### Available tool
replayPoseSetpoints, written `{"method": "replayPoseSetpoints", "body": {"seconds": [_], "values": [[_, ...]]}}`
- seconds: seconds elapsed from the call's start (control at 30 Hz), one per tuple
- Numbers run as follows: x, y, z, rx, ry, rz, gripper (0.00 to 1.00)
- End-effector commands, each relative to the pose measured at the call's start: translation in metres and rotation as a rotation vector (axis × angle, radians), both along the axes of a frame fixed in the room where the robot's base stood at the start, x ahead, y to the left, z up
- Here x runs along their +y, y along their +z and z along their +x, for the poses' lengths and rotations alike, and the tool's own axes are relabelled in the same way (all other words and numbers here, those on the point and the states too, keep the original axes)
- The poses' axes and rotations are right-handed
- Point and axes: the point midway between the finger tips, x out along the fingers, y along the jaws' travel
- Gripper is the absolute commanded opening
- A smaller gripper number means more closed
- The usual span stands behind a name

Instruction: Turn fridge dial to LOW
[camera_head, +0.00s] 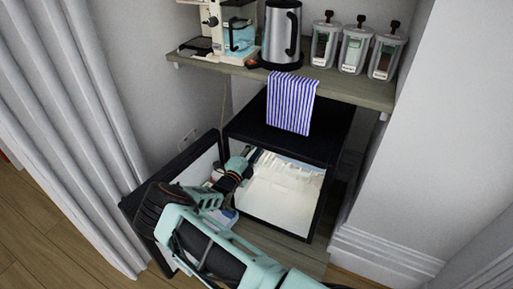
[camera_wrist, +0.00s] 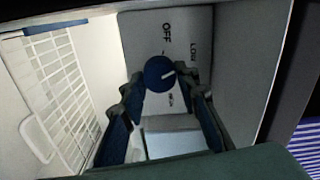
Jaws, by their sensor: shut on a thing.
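The small black fridge (camera_head: 331,140) stands open under the shelf, its interior lit. Its door (camera_head: 140,205) is swung out to the left. In the wrist view the round blue dial (camera_wrist: 158,73) sits on a grey panel (camera_wrist: 203,25) inside the fridge. OFF is printed above the dial and LOW to its upper right; a smaller label below is hard to read. My gripper (camera_wrist: 160,80) is shut on the dial, one finger on each side. In the head view my gripper (camera_head: 243,163) reaches into the fridge's upper left, the dial hidden.
A white wire rack (camera_wrist: 62,80) lines the left of the interior in the wrist view. A kettle (camera_head: 283,35), coffee machine (camera_head: 237,28) and several jars (camera_head: 355,48) stand on the shelf.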

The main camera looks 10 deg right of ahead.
Motion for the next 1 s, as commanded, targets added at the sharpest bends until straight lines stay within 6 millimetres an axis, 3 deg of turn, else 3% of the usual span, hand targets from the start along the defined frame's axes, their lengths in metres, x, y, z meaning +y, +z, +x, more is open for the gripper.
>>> {"method": "replayPoseSetpoints", "body": {"seconds": [0.27, 0.3, 0.43, 0.77, 1.0], "values": [[-0.002, 0.0, -0.001, 0.0, -0.003, 0.0, 0.05], [-0.002, 0.0, -0.001, 0.0, -0.003, 0.0, 0.33], [-0.001, 0.0, 0.0, 0.0, -0.002, 0.0, 0.46], [0.002, 0.0, -0.003, -0.001, 0.0, 0.001, 0.46], [0.026, 0.0, -0.034, 0.001, 0.003, 0.002, 0.46]]}}
